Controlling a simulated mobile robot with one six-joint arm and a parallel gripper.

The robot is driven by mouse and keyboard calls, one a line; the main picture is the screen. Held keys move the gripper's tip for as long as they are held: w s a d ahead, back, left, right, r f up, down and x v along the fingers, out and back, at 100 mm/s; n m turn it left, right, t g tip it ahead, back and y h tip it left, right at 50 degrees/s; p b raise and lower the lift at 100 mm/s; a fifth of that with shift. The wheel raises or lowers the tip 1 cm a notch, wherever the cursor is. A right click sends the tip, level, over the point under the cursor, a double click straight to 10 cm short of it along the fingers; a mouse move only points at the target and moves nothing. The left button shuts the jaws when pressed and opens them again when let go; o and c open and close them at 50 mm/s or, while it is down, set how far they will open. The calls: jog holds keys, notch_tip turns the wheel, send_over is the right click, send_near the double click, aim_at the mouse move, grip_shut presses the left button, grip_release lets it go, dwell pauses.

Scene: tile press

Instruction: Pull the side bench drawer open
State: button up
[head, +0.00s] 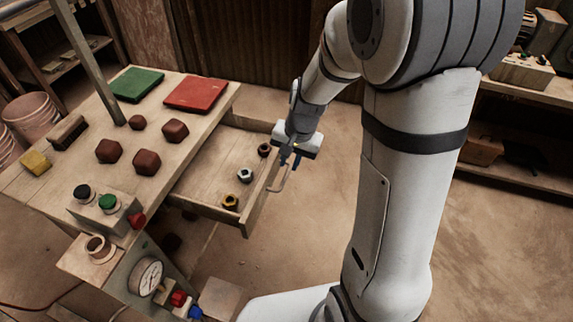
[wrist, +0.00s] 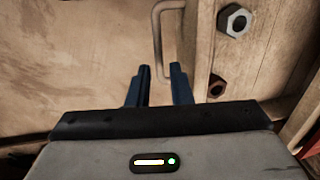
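The side bench drawer (head: 205,190) is slid well out from the bench (head: 190,133), with its inside showing in the head view. Its thin, pale loop handle (head: 279,184) is on the drawer's front. In the wrist view the handle (wrist: 157,35) runs down toward the gap between my fingertips. My gripper (head: 290,160) is at the handle's upper end in the head view. In the wrist view its blue fingers (wrist: 160,70) stand apart with a visible gap, and I see no firm contact with the handle.
Several nuts, one of them brass (head: 231,202), lie in the drawer. The bench top carries a green mat (head: 136,84), a red mat (head: 196,93) and dark red blocks (head: 146,162). A press with a gauge (head: 146,277) stands at the front. Floor right of the drawer is clear.

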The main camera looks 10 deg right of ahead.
jog(key=r, duration=0.4)
jog(key=shift+s+d+r, duration=0.15)
jog(key=shift+s+d, duration=0.05)
jog(key=shift+d, duration=0.15)
jog(key=s+d+r+n+t+h+p, duration=0.1)
jog(key=s+d+r+n+p, duration=0.2)
jog(key=s+r, duration=1)
jog(key=s+n+p, duration=0.1)
jog(key=s+n, duration=0.1)
jog(key=shift+s+d+r+n+t+h+p, duration=0.2)
jog(key=shift+n+t+h+p, duration=0.1)
jog(key=shift+h+p, duration=0.1)
jog(key=shift+a, duration=0.1)
dwell(3.2)
